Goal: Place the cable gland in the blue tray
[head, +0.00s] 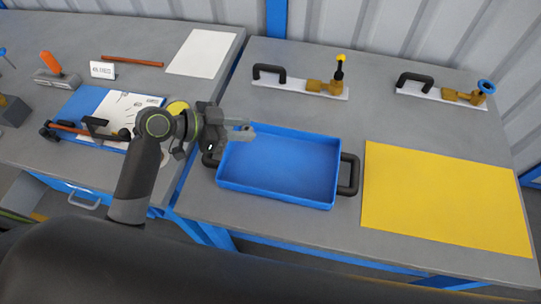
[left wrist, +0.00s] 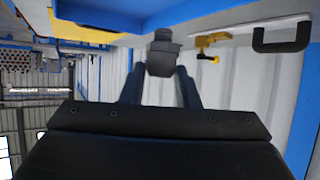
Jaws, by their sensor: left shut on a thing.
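My left gripper (head: 243,131) is shut on the cable gland (left wrist: 162,60), a dark grey stepped piece held between the fingertips in the left wrist view. In the head view the gland is small and hard to make out at the fingertips. The gripper appears above the back left part of the blue tray (head: 285,197). The tray is empty where it shows, with black handles at its left and right ends. Its blue surface also shows at the top of the left wrist view (left wrist: 130,12). My right gripper is not in view.
A yellow mat (head: 445,200) lies right of the tray. Behind stand two brass valve fittings (head: 325,87) (head: 465,96) on white plates with black handles. The left table holds a blue board (head: 84,103), papers and tools. A gap separates the tables.

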